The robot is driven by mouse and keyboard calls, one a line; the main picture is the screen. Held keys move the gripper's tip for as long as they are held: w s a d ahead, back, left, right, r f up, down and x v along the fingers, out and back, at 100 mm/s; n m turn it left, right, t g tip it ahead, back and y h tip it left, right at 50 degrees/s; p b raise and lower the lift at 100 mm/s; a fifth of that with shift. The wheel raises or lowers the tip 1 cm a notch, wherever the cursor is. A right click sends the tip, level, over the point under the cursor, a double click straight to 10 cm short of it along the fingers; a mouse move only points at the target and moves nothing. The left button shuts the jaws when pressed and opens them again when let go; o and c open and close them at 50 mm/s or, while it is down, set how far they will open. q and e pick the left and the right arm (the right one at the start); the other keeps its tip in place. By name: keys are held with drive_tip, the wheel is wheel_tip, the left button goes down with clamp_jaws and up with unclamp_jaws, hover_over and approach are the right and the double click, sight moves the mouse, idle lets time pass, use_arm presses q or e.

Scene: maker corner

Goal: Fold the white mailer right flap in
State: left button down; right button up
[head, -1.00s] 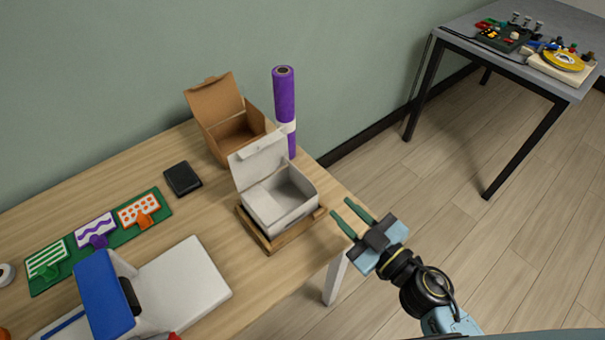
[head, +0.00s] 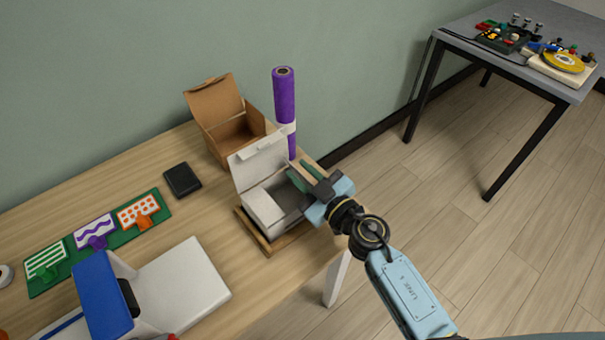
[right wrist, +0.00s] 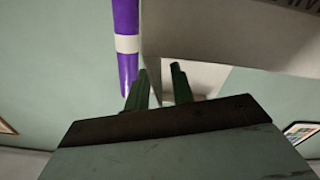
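The white mailer (head: 262,206) stands open in a wooden tray (head: 267,247) near the table's right end, its lid (head: 258,162) raised. My right gripper (head: 304,179) is at the mailer's right side, over its right edge, with two green fingers pointing toward the box. In the right wrist view the fingers (right wrist: 158,90) are apart with nothing held between them, and a pale panel (right wrist: 235,38) of the mailer is close ahead. The gripper hides most of the right flap; I cannot tell its angle or whether a finger touches it. My left gripper is out of view.
A purple roll (head: 285,110) stands upright right behind the mailer; it also shows in the right wrist view (right wrist: 126,45). An open brown box (head: 233,135) is behind left. A black wallet-like item (head: 182,179) and a green mat (head: 100,240) lie left.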

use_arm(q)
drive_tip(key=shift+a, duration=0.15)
use_arm(e)
clamp_jaws()
drive_tip(key=n, duration=0.2)
drive_tip(key=shift+s+a+f+n, duration=0.25)
drive_tip(key=shift+s+a+n, duration=0.05)
drive_tip(key=shift+a+n, duration=0.1)
drive_tip(key=n, duration=0.2)
drive_tip(key=a+f+n, duration=0.1)
drive_tip(key=shift+s+n, duration=0.3)
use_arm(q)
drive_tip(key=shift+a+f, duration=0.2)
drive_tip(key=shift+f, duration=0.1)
use_arm(e)
drive_tip(key=shift+f+n, duration=0.1)
drive_tip(key=shift+n, duration=0.2)
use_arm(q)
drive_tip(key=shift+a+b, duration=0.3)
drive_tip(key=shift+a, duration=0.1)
